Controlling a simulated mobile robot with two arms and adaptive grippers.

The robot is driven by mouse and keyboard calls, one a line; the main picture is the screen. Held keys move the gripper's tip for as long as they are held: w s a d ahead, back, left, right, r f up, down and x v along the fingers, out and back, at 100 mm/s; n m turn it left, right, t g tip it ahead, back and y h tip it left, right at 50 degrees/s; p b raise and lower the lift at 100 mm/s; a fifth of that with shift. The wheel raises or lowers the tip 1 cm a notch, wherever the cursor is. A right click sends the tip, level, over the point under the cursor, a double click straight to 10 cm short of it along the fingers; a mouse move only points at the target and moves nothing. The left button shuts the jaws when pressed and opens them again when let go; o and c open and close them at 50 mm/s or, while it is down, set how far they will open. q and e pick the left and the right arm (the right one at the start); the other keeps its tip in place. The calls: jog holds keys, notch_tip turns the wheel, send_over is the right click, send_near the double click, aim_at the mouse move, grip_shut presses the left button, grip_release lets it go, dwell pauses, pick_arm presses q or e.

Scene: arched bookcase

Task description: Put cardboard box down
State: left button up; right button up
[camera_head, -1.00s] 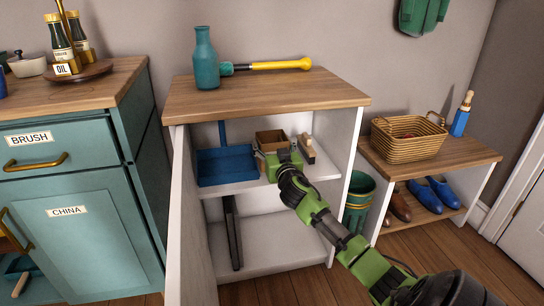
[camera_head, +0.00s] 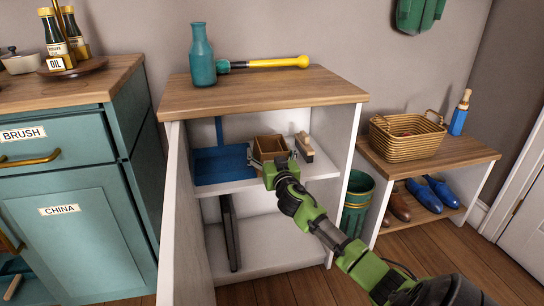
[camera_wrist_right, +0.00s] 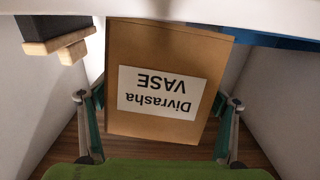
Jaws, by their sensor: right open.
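The cardboard box (camera_head: 271,146) is open-topped and brown, on the cabinet's middle shelf (camera_head: 240,184), between the blue dustpan and a small brush. Its underside is hidden, so I cannot see its contact with the shelf. My right gripper (camera_head: 272,165) is in front of the box, at shelf height. In the right wrist view the box (camera_wrist_right: 165,55) appears upside down, with a white label reading "Divrasha VASE". The fingers of the right gripper (camera_wrist_right: 160,112) stand apart on either side of the box, with gaps beside it. My left gripper is not in view.
The blue dustpan (camera_head: 224,165) lies left of the box, and the brush (camera_head: 304,147) stands close on its right. The open cabinet door (camera_head: 173,235) is on the left. A teal bottle (camera_head: 202,55) and a yellow-handled tool (camera_head: 265,63) are on top. A green bin (camera_head: 357,203) stands right.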

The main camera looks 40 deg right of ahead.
jog(key=p+v, duration=0.3)
jog(key=v, duration=0.9)
jog(key=shift+r, duration=0.2)
jog(key=shift+d, duration=0.1)
